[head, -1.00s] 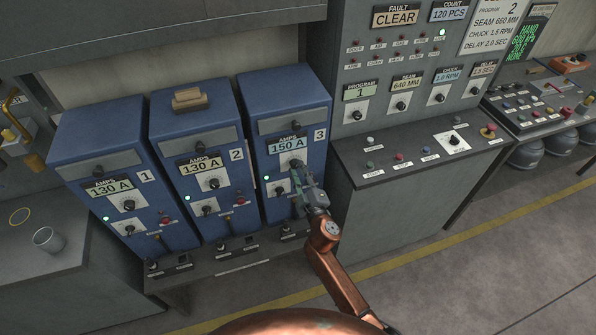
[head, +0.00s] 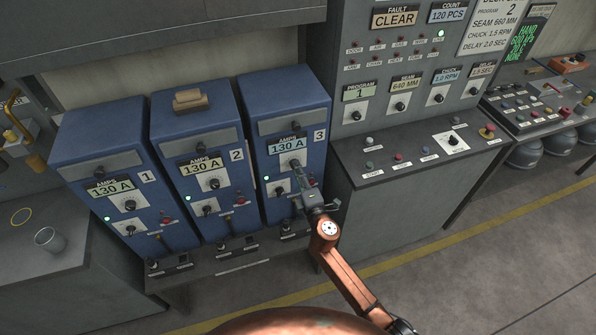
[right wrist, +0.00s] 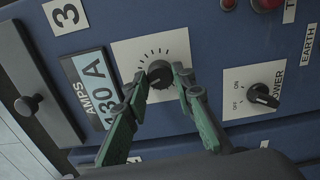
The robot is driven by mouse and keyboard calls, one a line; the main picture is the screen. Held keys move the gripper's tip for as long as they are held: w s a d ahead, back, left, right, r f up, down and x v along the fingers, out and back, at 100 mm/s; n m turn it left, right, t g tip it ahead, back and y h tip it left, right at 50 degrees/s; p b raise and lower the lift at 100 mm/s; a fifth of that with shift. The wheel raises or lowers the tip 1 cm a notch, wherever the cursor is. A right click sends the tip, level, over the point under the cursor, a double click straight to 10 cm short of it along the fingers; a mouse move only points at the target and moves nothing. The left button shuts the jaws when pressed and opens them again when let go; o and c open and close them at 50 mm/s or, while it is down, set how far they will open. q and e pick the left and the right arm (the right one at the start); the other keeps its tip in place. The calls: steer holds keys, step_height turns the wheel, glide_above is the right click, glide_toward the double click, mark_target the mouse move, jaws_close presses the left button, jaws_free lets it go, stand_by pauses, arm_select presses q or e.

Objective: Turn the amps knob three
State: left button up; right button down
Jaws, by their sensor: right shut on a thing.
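The amps knob of unit 3 (right wrist: 159,74) is black, round and set on a white dial plate. Its display (head: 287,143) reads 130 A; the display also shows in the right wrist view (right wrist: 91,88). My right gripper (right wrist: 160,84) has its two fingers around the knob, one on each side, and is shut on it. My left gripper is not in view.
Units 1 (head: 95,140) and 2 (head: 190,123) stand to the left, both reading 130 A. A power switch (right wrist: 263,95) sits close beside the amps dial. A grey control console (head: 420,150) stands just right of unit 3.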

stand_by(0.4)
steer(key=c, duration=1.6)
jaws_free()
steer(key=v, duration=1.2)
